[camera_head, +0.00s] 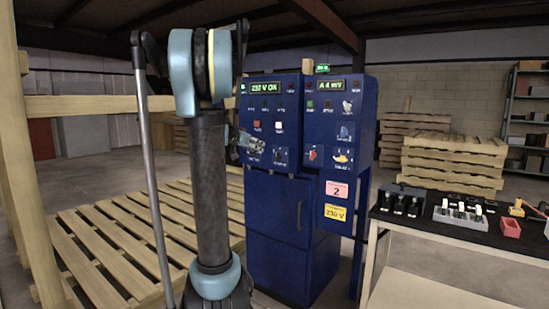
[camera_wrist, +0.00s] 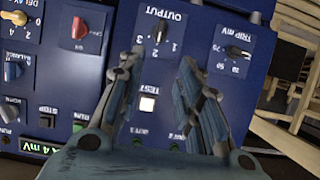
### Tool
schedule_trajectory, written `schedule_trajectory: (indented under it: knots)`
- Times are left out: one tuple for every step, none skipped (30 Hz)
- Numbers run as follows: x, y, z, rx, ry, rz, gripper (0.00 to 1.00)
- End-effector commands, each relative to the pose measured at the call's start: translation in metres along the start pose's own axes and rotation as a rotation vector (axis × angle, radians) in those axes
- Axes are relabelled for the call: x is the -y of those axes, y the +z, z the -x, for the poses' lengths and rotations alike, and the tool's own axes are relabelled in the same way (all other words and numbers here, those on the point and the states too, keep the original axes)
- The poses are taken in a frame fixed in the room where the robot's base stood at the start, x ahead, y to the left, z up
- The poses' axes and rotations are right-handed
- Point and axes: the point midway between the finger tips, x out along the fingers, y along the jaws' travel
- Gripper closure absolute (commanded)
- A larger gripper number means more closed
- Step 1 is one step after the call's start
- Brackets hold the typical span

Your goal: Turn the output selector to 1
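The output selector is a dark rotary knob (camera_wrist: 160,30) on a blue panel, under an "OUTPUT" label that appears upside down in the wrist view. Numbers are printed beside it; which one its pointer faces is too small to tell. In the head view the selector (camera_head: 280,156) is just right of my gripper (camera_head: 251,144). In the wrist view my gripper (camera_wrist: 161,57) is open and empty. Its fingertips are spread to either side, just short of the knob. I cannot tell how far they are from the panel.
A white test button (camera_wrist: 147,103) shows between the fingers. The trip mV knob (camera_wrist: 234,52) is right of the selector and a red knob (camera_wrist: 79,28) left. The blue cabinet (camera_head: 284,205) stands between a wooden pallet (camera_head: 110,240) and a black-topped table (camera_head: 465,233).

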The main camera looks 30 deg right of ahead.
Motion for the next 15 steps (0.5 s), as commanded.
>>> schedule_trajectory:
  knots:
    - [0.0, 0.0, -0.004, -0.001, 0.001, -0.001, 0.68]
    - [0.0, -0.001, -0.007, -0.001, 0.001, -0.001, 0.68]
    - [0.0, 0.0, -0.012, 0.0, 0.002, -0.002, 0.68]
    - [-0.001, 0.0, -0.016, 0.0, 0.003, -0.002, 0.68]
    - [-0.001, 0.0, -0.02, 0.0, 0.003, -0.002, 0.68]
    - [0.0, 0.0, -0.026, 0.0, 0.003, -0.001, 0.68]
    - [0.0, 0.0, -0.031, 0.0, 0.002, 0.0, 0.68]
    - [0.0, 0.0, -0.036, 0.0, 0.002, 0.0, 0.68]
    - [0.0, 0.0, -0.043, 0.0, 0.003, -0.001, 0.68]
    - [0.0, 0.0, -0.048, 0.0, 0.003, -0.001, 0.68]
    - [0.0, 0.0, -0.053, 0.001, 0.002, -0.001, 0.68]
    - [0.0, 0.0, -0.059, 0.001, 0.002, -0.001, 0.68]
    - [0.0, 0.0, -0.064, 0.001, 0.001, 0.0, 0.68]
    - [0.0, 0.0, -0.069, 0.001, 0.002, 0.0, 0.68]
    - [0.0, 0.0, -0.075, 0.001, 0.002, 0.0, 0.68]
